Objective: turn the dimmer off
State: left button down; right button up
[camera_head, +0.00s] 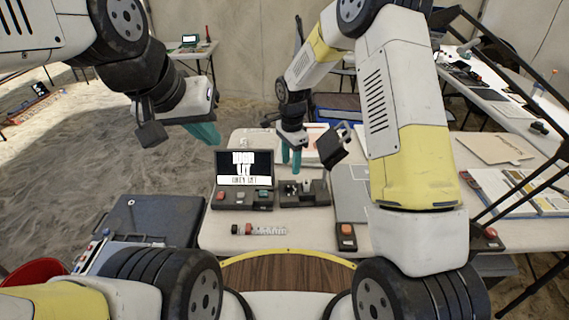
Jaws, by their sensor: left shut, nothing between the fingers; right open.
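I cannot tell for certain which control is the dimmer. A dark console (242,199) with a red button and other small controls stands on the table below a lit screen (244,166) showing white text. A dark box (305,193) with small raised parts sits just right of it. A dark box with an orange button (346,232) lies nearer the front. My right gripper (291,157) is open, pointing down above and behind the right-hand box, apart from it. My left gripper (204,134) is shut and empty, held up left of the table.
The pale table (290,236) has some bare room at its front. A row of small pieces (260,230) lies there. A grey flat panel (354,190) and papers lie to the right, partly hidden by my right arm. A dark case (150,218) stands left of the table.

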aim_at(289, 185)
jog(key=shift+w+a+f, duration=0.1)
jog(key=shift+a+f, duration=0.05)
jog(key=shift+f, duration=0.35)
jog(key=shift+w+a+f, duration=0.1)
jog(key=shift+a+f, duration=0.05)
jog(key=shift+f, duration=0.3)
notch_tip(289, 185, down, 7)
jog(key=shift+c, duration=0.2)
grip_shut()
